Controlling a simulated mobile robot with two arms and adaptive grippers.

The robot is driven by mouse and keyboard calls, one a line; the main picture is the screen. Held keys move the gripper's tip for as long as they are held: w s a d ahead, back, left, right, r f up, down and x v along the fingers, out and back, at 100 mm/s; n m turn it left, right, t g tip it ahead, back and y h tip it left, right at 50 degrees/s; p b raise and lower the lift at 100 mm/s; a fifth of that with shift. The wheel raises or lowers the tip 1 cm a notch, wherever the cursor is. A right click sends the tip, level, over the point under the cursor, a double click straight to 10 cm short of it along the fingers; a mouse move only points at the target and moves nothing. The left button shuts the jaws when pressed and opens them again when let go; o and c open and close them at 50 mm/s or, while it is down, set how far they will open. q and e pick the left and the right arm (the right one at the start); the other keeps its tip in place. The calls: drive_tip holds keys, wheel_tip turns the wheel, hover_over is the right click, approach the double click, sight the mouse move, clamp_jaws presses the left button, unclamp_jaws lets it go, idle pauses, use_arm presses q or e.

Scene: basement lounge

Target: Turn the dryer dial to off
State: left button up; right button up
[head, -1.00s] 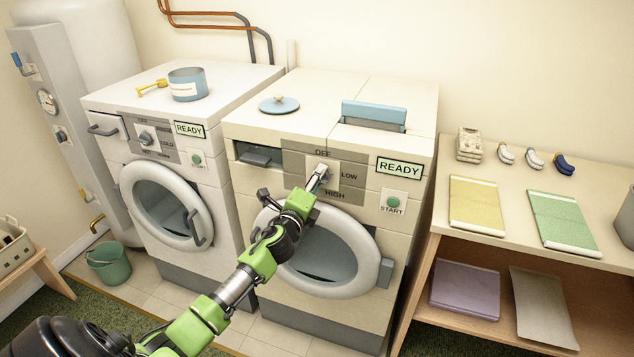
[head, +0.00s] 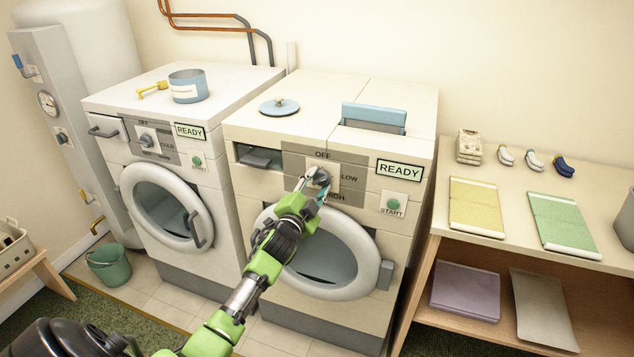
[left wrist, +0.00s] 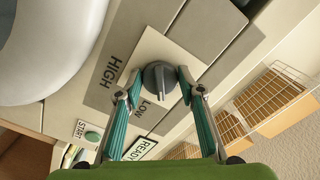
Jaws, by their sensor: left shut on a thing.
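The dryer (head: 240,125) is the right-hand machine. Its grey dial (head: 319,174) sits on the control panel with OFF above, LOW at the right and HIGH below. In the left wrist view the dial (left wrist: 159,84) stands between the teal fingers, with HIGH and LOW labels beside it. My left gripper (head: 317,184) is shut on the dial, one finger on each side; it also shows in the left wrist view (left wrist: 159,76). The fingers partly hide the dial in the head view, and I cannot tell which label it points at. My right gripper is not in view.
The READY sign (head: 400,170) and START button (head: 393,204) are right of the dial. The round door (head: 345,235) is below it. A washer (head: 110,105) stands left, and a shelf table (head: 480,157) with folded cloths stands right.

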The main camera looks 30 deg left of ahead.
use_arm(q)
drive_tip(key=n+p, duration=0.1)
drive_tip(key=n, duration=0.5)
drive_tip(key=shift+n, duration=0.3)
drive_tip(key=n+p, duration=0.1)
drive_tip(key=n, duration=0.2)
drive_tip(key=shift+d+f+n, duration=0.1)
drive_tip(key=shift+d+n, duration=0.05)
drive_tip(key=shift+n, duration=0.55)
drive_tip(key=o, duration=1.1)
drive_tip(key=shift+c, duration=0.2)
drive_tip(key=v, duration=1.2)
drive_tip(key=shift+f, duration=0.2)
